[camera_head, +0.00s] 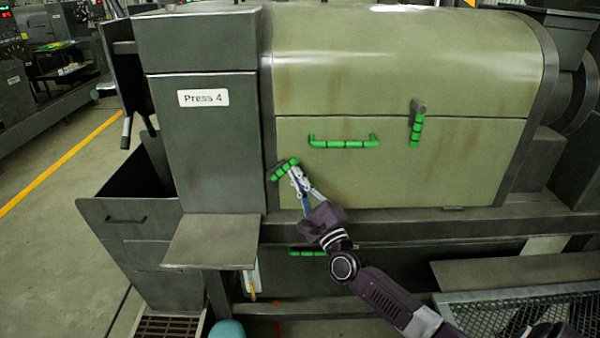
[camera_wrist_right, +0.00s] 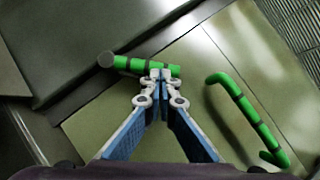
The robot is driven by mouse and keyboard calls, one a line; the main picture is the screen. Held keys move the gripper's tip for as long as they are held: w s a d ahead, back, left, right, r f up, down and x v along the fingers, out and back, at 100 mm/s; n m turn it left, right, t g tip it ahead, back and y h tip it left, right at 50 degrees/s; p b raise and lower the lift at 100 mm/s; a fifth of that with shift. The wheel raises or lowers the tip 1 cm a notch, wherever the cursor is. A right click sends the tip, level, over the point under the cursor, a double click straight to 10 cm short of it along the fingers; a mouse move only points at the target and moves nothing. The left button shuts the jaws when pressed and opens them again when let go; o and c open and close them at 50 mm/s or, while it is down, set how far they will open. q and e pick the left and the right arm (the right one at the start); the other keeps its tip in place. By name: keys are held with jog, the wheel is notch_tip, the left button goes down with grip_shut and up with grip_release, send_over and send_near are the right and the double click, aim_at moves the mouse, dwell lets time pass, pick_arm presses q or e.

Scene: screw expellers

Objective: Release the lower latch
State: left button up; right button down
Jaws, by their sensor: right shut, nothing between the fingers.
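The lower latch (camera_head: 281,170) is a short green ribbed lever at the left edge of the olive door panel (camera_head: 455,165), tilted up to the right in the head view. In the right wrist view the latch (camera_wrist_right: 135,64) lies across the picture, with a dark round end at its left. My right gripper (camera_head: 296,175) has its fingertips together at the latch, near its free end. In the wrist view the closed fingertips (camera_wrist_right: 160,76) overlap the latch's edge; I cannot tell whether they touch it. My left gripper is not in view.
A green horizontal handle (camera_head: 343,142) is on the panel, right of the lower latch. Another green latch (camera_head: 416,127) hangs upright farther right. A green handle (camera_head: 307,252) sits below the ledge, partly behind my arm. A grey shelf (camera_head: 212,242) juts out at lower left.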

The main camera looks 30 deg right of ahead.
aim_at(288, 166)
jog(key=a+r, duration=0.1)
jog(key=w+a+r+p, duration=0.1)
jog(key=r, duration=0.1)
jog(key=shift+w+n, duration=0.15)
jog(key=shift+n, duration=0.25)
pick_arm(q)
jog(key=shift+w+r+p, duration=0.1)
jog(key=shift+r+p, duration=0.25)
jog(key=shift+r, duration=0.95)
pick_arm(e)
jog(key=shift+w+a+r, duration=0.45)
jog(key=shift+a+r, duration=0.05)
jog(key=shift+a, duration=0.2)
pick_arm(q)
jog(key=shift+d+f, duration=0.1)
pick_arm(e)
jog(key=shift+f, duration=0.1)
